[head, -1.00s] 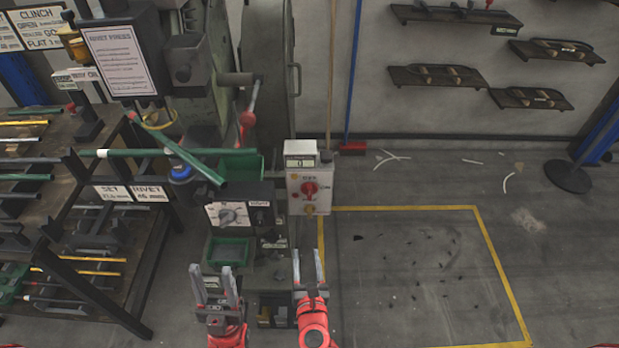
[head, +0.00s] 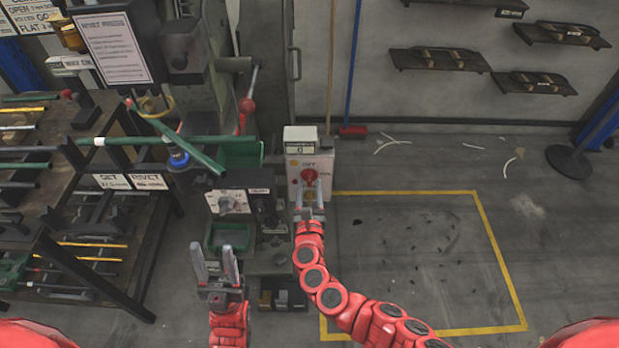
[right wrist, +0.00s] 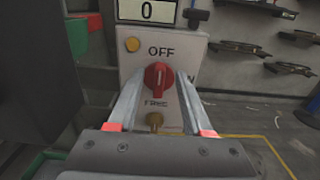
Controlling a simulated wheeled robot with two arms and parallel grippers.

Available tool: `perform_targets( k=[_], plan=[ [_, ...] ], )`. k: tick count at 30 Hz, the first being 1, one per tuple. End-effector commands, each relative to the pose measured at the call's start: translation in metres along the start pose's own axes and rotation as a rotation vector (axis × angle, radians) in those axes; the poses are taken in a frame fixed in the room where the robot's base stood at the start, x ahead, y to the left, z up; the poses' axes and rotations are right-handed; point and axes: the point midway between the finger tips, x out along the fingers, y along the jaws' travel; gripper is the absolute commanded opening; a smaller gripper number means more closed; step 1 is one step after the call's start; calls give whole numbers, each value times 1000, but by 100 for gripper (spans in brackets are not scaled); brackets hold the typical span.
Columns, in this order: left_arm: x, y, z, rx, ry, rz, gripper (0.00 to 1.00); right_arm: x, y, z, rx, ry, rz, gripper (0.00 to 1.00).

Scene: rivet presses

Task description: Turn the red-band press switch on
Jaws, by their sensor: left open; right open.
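The red rotary switch (head: 309,175) sits on a pale control box (head: 303,163) on the press front; it also shows in the right wrist view (right wrist: 158,76). It stands roughly upright, below the word OFF, with FREE below it. A label at its right is partly hidden by a finger. My right gripper (head: 308,192) is open, its fingers (right wrist: 156,84) pointing at the box, one on each side of the switch. I cannot tell whether they touch it. My left gripper (head: 213,252) is open and empty, low in front of the press. I cannot make out a red band.
A counter (head: 300,137) reading 0 tops the box. Left of it are a second dial panel (head: 226,203) and a green tray (head: 229,237). A rack (head: 115,290) with rods stands at left. The yellow-marked floor (head: 420,250) at right is mostly clear.

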Motion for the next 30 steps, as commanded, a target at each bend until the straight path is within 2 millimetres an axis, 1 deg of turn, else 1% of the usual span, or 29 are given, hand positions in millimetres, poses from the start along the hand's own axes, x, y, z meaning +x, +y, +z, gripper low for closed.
perform_targets(
  k=[1, 3, 7, 12, 19, 23, 24, 26, 27, 30],
  plan=[
    [-1, 0, 0, 0, 0, 0, 50, 9, -1, 0, 1, 1, -6, 50],
    [-2, 0, 0, 0, 0, 0, 50, 17, 0, 0, 1, -3, -5, 50],
    [-4, 0, 1, 0, 0, 0, 50, 28, -1, -1, -1, 0, -3, 50],
    [-4, 0, 1, 0, 0, 0, 50, 33, 0, 0, 1, 1, -2, 50],
    [-4, 0, 1, 0, 0, 0, 50, 33, 0, 0, 1, 1, -1, 50],
    [-4, 0, 1, 0, 0, 0, 50, 33, 0, 0, 1, 1, -1, 27],
    [-4, 0, 1, 0, 0, 0, 50, 33, 0, 0, 1, 1, -1, 19],
    [-4, 0, 1, 0, 0, 0, 50, 33, 0, 0, 1, 1, -1, 9],
    [-4, 0, 1, 0, 0, 0, 50, 33, 0, 0, 1, 1, -1, 1],
    [-4, 0, 1, 0, 0, 0, 50, 33, 0, 0, 1, 1, -1, 0]
  ],
)
